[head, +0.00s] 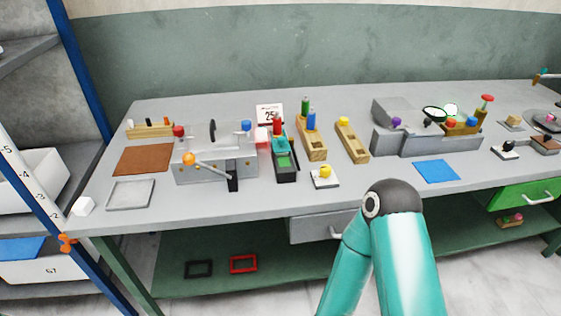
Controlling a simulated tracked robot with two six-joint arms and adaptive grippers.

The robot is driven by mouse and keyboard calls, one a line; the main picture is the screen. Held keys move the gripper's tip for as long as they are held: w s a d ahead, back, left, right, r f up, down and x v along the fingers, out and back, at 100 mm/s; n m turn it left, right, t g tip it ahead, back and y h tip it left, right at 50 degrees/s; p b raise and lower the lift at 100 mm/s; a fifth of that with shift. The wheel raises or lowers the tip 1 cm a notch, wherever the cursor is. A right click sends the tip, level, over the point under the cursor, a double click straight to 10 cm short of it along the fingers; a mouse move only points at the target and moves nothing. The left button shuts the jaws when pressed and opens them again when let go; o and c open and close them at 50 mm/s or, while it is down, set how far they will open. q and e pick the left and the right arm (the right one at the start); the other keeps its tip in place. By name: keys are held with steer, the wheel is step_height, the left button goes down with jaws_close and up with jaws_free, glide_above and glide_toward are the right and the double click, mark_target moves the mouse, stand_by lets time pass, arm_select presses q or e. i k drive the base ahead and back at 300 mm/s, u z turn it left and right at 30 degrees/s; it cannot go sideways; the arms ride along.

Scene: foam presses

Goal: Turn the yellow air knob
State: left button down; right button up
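Several yellow knobs show in the head view, and I cannot tell which is the air knob. One yellow knob (325,171) sits on a small white plate (324,182) near the middle front of the bench. Another yellow knob (344,121) tops a wooden block (352,143) behind it. Neither gripper is visible.
The grey bench (270,205) also carries a left press (215,170) with an orange-knobbed lever, a green-and-black device (285,160), a brown mat (143,160) and a blue mat (437,171). An open green drawer (525,194) is at right. The bench's front strip is mostly clear.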

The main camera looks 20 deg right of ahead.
mark_target(325, 169)
steer(key=z, duration=0.3)
steer(key=i, duration=0.2)
steer(key=u, duration=1.65)
steer(key=k, duration=1.6)
steer(key=z, duration=1.3)
steer(key=i, duration=1)
steer(key=u, duration=0.05)
